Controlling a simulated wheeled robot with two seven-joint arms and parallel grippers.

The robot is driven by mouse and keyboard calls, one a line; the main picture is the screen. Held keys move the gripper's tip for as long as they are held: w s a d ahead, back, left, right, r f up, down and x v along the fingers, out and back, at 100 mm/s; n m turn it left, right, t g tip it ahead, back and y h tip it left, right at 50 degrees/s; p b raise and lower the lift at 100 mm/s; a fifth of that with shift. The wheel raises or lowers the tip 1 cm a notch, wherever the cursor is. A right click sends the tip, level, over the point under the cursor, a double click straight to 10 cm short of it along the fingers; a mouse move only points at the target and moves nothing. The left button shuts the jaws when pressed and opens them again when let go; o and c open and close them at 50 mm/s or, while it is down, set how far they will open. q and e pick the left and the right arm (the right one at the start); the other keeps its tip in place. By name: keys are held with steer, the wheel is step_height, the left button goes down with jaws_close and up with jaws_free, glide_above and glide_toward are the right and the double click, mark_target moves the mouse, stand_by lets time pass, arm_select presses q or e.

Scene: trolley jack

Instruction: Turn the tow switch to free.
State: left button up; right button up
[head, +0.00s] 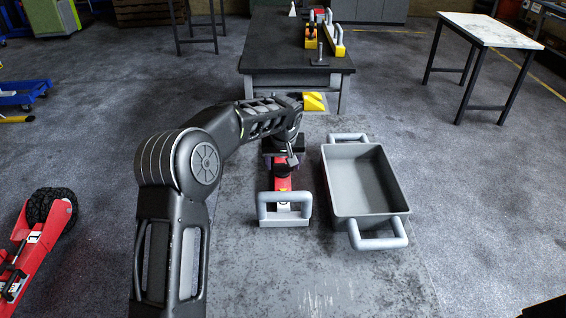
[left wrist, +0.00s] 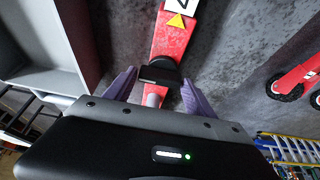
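A black rounded part (left wrist: 160,73), which may be the tow switch, sits on the red body. My left gripper (left wrist: 159,76) is open, with one purple finger on each side of this black part; I cannot tell whether they touch it. In the head view my left gripper (head: 290,158) is over the jack and hides part of it. My right gripper is not in view.
A grey open tray (head: 398,190) with handles stands close to the right of the jack. A dark workbench (head: 275,50) with yellow and red items is behind it. A white-topped table (head: 490,30) is at the back right. Another red machine (head: 35,250) lies at far left.

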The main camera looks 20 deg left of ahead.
arm_select(q)
steer(key=c, duration=0.9)
steer(key=shift+c, duration=0.2)
steer(key=m, duration=0.2)
steer(key=m+h, duration=0.1)
steer(key=m, duration=0.1)
steer(key=shift+a+r+h+p, duration=0.1)
steer(key=shift+a+h+p, duration=0.05)
steer(key=shift+h+p, duration=0.2)
steer(key=m+h, duration=0.1)
steer(key=m, duration=0.1)
steer(key=m+h+p, duration=0.1)
steer(key=m, duration=0.2)
steer(key=shift+a+m, duration=0.15)
steer(key=shift+m, duration=0.15)
steer(key=m+p, duration=0.1)
steer(key=m, duration=0.1)
steer(key=m+g+h+p, duration=0.1)
steer(key=m, duration=0.1)
steer(key=shift+a+m+h, duration=0.1)
steer(key=shift+m+h, duration=0.15)
steer(key=shift+m, duration=0.05)
steer(key=shift+m+g+h+p, duration=0.5)
steer(key=shift+m+p, duration=0.5)
steer(key=shift+m, duration=0.9)
